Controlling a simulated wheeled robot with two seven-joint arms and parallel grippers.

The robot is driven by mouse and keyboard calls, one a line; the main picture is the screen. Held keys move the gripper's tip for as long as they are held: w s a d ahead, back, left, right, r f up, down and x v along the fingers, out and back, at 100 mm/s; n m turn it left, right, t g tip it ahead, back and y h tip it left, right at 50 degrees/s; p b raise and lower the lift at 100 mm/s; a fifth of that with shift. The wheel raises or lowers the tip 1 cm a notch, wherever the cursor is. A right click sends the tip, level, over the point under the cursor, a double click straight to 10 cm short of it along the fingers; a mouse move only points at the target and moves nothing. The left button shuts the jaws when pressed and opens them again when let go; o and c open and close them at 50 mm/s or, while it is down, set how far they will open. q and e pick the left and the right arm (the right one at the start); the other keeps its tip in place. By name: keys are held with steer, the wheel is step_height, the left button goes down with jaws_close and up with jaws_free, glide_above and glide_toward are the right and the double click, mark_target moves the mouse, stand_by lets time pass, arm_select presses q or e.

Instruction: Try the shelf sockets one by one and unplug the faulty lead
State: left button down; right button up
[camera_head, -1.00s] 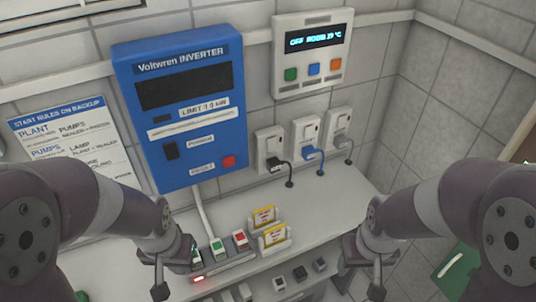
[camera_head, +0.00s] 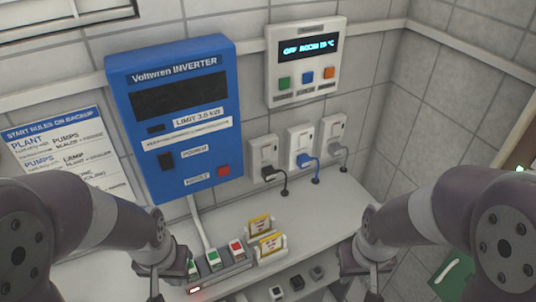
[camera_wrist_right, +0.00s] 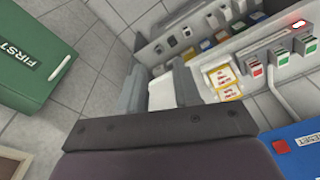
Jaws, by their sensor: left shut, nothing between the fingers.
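Three wall sockets stand in a row above the shelf (camera_head: 330,205). My left gripper (camera_head: 172,290) is shut and empty by the left end of the switch strip (camera_head: 232,270). My right gripper (camera_head: 362,282) is at the shelf's right, apart from the plugs. In the right wrist view its fingers (camera_wrist_right: 160,88) are spread, with nothing gripped.
A blue inverter (camera_head: 180,110) and a white control panel (camera_head: 306,62) with a lit display hang on the wall. Yellow-and-white cards (camera_head: 265,235) stand on the shelf. A green box (camera_wrist_right: 35,55) lies beyond the right gripper.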

steer(key=f, duration=0.1)
steer(key=s+f+b, duration=0.1)
steer(key=f, duration=0.1)
steer(key=shift+f+g, duration=0.25)
steer(key=shift+g, duration=0.15)
jaws_close()
steer(key=w+a+f+n+t+y+b, duration=0.1)
steer(key=w+f+n+t+b, duration=0.1)
steer(key=w+f+n, duration=0.35)
steer(key=w+a+f+n+t+b, duration=0.1)
steer(key=w+f+n+t+b, duration=0.15)
steer(key=w, duration=0.55)
steer(key=w+a+f+n+t+y+b, duration=0.1)
steer(key=w+a+f+n+t, duration=0.2)
steer(key=w, duration=0.4)
steer(key=w+a+r+n+t+y, duration=0.4)
steer(key=w+r+n+t, duration=0.3)
steer(key=r+n, duration=0.3)
steer(key=shift+w+a+n+y, duration=0.35)
steer(key=shift+n+y, duration=0.25)
steer(key=shift+n, duration=0.4)
